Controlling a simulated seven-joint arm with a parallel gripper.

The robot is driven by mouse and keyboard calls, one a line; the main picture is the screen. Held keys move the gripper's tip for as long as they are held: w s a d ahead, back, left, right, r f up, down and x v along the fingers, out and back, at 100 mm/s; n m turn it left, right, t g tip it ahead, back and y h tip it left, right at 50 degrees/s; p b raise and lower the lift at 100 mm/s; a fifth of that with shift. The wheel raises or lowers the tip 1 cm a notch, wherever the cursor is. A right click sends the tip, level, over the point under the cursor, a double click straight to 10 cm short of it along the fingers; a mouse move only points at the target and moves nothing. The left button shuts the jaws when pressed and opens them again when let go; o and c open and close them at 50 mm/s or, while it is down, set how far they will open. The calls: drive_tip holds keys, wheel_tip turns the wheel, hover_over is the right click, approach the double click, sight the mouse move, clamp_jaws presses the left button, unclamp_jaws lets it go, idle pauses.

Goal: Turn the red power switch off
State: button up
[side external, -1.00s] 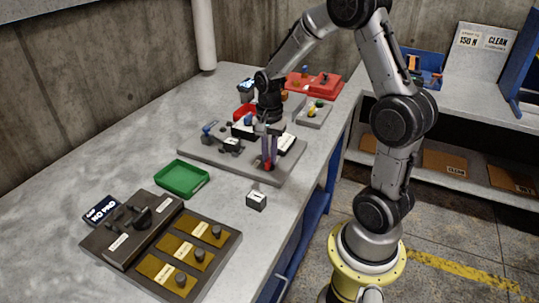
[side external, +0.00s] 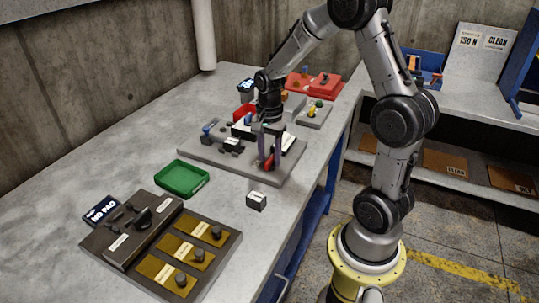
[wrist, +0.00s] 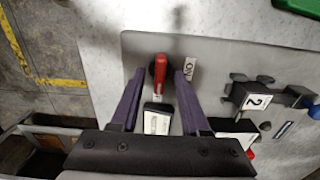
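The red power switch (wrist: 160,68) has a red lever on a dark round base, on the grey panel (wrist: 225,52). An ON label (wrist: 188,70) lies just right of it in the wrist view. My gripper (wrist: 158,78) is open, with its two purple fingertips on either side of the lever and gaps showing to both. In the side view, my gripper (side external: 268,148) points down over the near end of the panel, with the red lever (side external: 270,163) low between its fingers. The fingers partly hide the switch there.
A white-topped block with a label (wrist: 157,118) shows between my fingers. A block marked 2 (wrist: 257,101) and other fittings stand to the right. A green tray (side external: 181,179) and a small dark block (side external: 257,201) sit on the bench nearby.

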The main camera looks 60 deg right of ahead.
sight(270, 159)
wheel_tip(270, 159, up, 14)
idle(0.8)
drive_tip(key=s+a+r+n+t, duration=0.3)
drive_tip(key=s+a+r+n, duration=0.35)
drive_tip(key=a, duration=0.45)
drive_tip(key=s+a+f+n+t, duration=0.2)
drive_tip(key=s+a+f+n, duration=0.1)
drive_tip(key=s+n, duration=0.5)
drive_tip(key=shift+a+f+n+t, duration=0.3)
drive_tip(key=shift+f+n, duration=0.55)
drive_tip(key=shift+n, duration=1)
